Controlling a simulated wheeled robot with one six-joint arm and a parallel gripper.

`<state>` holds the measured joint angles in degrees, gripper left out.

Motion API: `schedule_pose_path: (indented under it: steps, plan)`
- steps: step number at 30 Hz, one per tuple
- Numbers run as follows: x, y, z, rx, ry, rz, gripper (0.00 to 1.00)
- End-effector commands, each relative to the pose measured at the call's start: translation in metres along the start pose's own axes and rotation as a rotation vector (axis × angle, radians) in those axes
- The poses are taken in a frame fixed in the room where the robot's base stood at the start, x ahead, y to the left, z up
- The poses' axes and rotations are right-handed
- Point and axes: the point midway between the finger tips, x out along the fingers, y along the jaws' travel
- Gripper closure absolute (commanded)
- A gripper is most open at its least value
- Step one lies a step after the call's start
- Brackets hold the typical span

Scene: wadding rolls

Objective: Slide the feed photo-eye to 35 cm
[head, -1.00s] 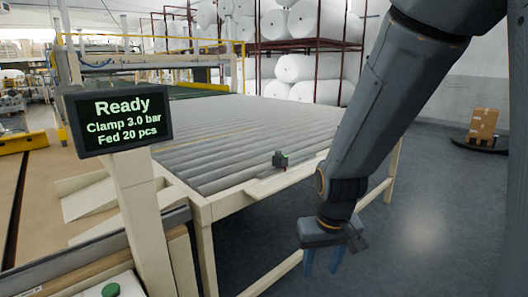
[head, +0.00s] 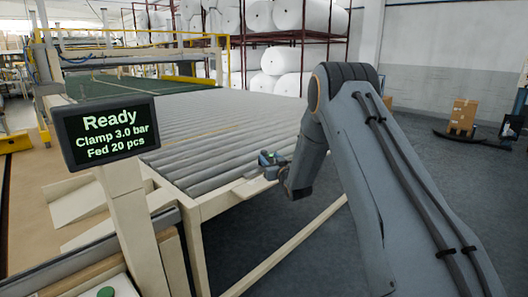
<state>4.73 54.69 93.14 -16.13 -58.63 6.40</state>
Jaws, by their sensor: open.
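The feed photo-eye (head: 271,156) is a small dark block with a bit of green. It sits at the near right edge of the roller table (head: 225,150), above a pale rail (head: 250,187). My gripper (head: 268,161) is at the photo-eye, reaching in from the right with its bluish fingers open. The fingers partly cover the photo-eye, and I cannot tell whether they touch it. No scale marks can be read on the rail.
A display (head: 108,133) on a cream post reads Ready, Clamp 3.0 bar, Fed 20 pcs. A green button (head: 105,292) is below it. White rolls (head: 275,85) fill a red rack behind. Cardboard boxes (head: 463,116) stand at the right. The floor right of the table is open.

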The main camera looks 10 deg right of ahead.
Motion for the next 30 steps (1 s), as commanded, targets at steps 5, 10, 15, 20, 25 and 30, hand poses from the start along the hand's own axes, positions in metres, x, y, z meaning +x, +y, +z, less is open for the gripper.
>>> schedule_pose_path:
  steps: [5, 10, 15, 20, 25, 30]
  plan:
    - [0.018, 0.000, -0.002, 0.000, 0.008, -0.002, 0.57]
    - [0.042, 0.000, -0.001, 0.001, 0.006, -0.001, 0.57]
    - [0.063, -0.001, -0.001, 0.000, 0.005, -0.001, 0.57]
    - [0.074, 0.000, -0.001, 0.000, 0.005, -0.001, 0.57]
    - [0.077, 0.000, -0.001, 0.000, 0.004, 0.000, 0.57]
    - [0.076, 0.000, -0.001, 0.000, 0.004, 0.000, 0.57]
